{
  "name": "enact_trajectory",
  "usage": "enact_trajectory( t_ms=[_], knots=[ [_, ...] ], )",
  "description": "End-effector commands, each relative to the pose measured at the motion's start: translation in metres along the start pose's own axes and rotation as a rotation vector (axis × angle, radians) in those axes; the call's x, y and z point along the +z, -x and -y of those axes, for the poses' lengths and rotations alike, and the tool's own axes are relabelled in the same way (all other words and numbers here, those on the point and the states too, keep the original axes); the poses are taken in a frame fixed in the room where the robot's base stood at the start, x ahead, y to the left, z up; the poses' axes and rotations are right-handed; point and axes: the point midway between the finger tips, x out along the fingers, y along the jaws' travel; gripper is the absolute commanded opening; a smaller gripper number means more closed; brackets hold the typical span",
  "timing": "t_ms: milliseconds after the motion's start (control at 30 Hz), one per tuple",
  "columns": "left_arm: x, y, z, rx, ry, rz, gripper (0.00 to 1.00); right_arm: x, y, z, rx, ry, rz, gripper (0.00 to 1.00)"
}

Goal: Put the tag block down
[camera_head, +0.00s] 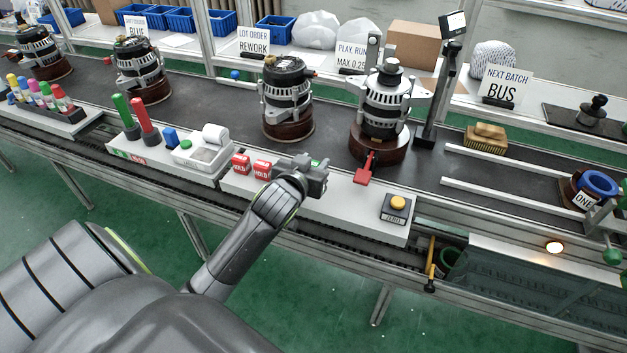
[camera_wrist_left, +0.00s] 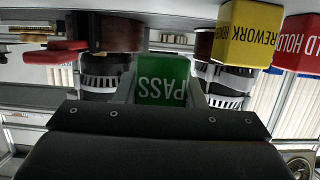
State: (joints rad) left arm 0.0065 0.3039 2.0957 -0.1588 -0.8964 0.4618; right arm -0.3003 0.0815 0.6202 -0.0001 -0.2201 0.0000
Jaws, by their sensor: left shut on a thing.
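My left gripper (camera_head: 318,178) is over the light ledge (camera_head: 338,209) at the front of the line, shut on a green block marked PASS. In the left wrist view the PASS block (camera_wrist_left: 162,80) sits between the fingers, its lettering upside down. In the head view only a small green part of it (camera_head: 315,163) shows behind the gripper. I cannot tell whether it touches the ledge. A yellow REWORK block (camera_wrist_left: 250,36) and a red HOLD block (camera_wrist_left: 301,45) are beside it in the wrist view. My right gripper is not in view.
Two red blocks (camera_head: 241,164) (camera_head: 262,169) stand left of my gripper. A red paddle (camera_head: 364,170) and a yellow button box (camera_head: 396,207) are to its right. Alternators (camera_head: 287,95) (camera_head: 384,101) stand behind on the belt. The ledge between paddle and button box has bare room.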

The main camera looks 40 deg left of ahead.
Motion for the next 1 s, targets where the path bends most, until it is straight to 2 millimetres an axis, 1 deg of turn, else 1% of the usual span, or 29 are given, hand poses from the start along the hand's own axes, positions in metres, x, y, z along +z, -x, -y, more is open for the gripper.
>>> enact_trajectory(
  t_ms=[200,300,733,767,800,1000],
  knots=[
    [0.027,-0.008,0.000,-0.001,0.000,0.004,0.14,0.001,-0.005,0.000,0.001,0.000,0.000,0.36],
    [0.038,-0.011,0.000,0.000,0.001,0.002,0.14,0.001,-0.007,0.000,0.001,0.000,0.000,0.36],
    [0.043,-0.013,0.000,0.000,0.000,0.000,0.14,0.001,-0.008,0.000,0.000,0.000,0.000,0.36],
    [0.043,-0.013,0.000,0.000,0.000,0.000,0.40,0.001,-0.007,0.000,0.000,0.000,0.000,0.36],
    [0.042,-0.013,0.000,0.000,0.000,0.000,0.45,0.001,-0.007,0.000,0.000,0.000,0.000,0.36],
    [0.042,-0.013,0.000,0.000,0.000,0.000,0.45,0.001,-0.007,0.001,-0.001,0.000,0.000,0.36]
  ],
)
